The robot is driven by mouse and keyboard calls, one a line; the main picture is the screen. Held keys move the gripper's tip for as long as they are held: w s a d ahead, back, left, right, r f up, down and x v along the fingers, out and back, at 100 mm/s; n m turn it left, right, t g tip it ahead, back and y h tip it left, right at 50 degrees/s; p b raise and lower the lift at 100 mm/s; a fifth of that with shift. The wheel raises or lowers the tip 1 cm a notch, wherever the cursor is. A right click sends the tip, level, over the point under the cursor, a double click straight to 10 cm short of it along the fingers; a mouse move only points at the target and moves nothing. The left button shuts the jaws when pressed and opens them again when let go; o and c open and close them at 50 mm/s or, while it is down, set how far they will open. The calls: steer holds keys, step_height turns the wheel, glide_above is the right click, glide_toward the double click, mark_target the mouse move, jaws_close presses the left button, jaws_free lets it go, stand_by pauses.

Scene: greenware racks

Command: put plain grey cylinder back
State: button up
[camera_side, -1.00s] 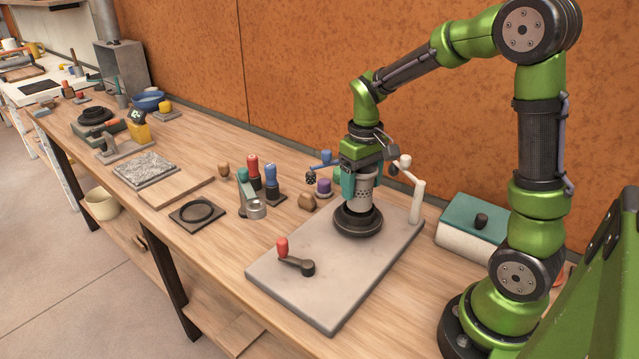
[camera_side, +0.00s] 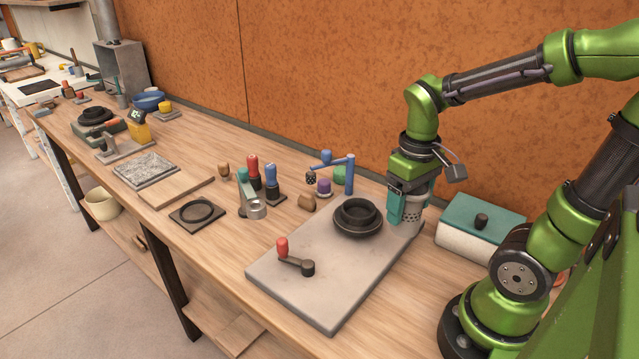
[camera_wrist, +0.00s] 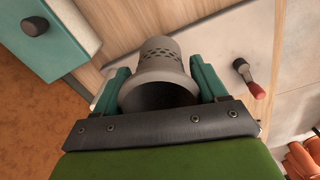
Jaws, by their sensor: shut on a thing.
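My gripper (camera_side: 408,204) is shut on a grey cylinder (camera_side: 412,214) with a band of small holes. It is upright at the right back corner of the pale slab (camera_side: 310,287); I cannot tell whether its lower end touches anything. In the wrist view the cylinder (camera_wrist: 162,62) sits between the teal fingers (camera_wrist: 160,84), its dark open end towards the camera. The black round holder (camera_side: 358,232) on the slab stands empty, to the left of the cylinder.
A red-knobbed crank (camera_side: 295,262) is on the slab's front. A blue post with an arm (camera_side: 350,174) stands behind the holder. A white box with a teal lid (camera_side: 480,228) is close on the right. Red and blue-topped tools (camera_side: 262,180) stand left.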

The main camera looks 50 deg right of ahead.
steer(key=w+a+f, duration=0.1)
steer(key=w+a, duration=0.1)
steer(key=w, duration=1.3)
steer(key=w+a+f, duration=0.1)
steer(key=w, duration=1.3)
steer(key=shift+w+a+f, duration=0.1)
steer(key=shift+w+f, duration=0.05)
steer(key=shift+f, duration=1.5)
steer(key=shift+w+a+f, duration=0.1)
steer(key=shift+f, duration=1.6)
steer(key=shift+w+f, duration=0.15)
steer(key=shift+f, duration=1.5)
steer(key=shift+f, duration=0.2)
steer(key=o, duration=1.5)
steer(key=shift+o, duration=0.2)
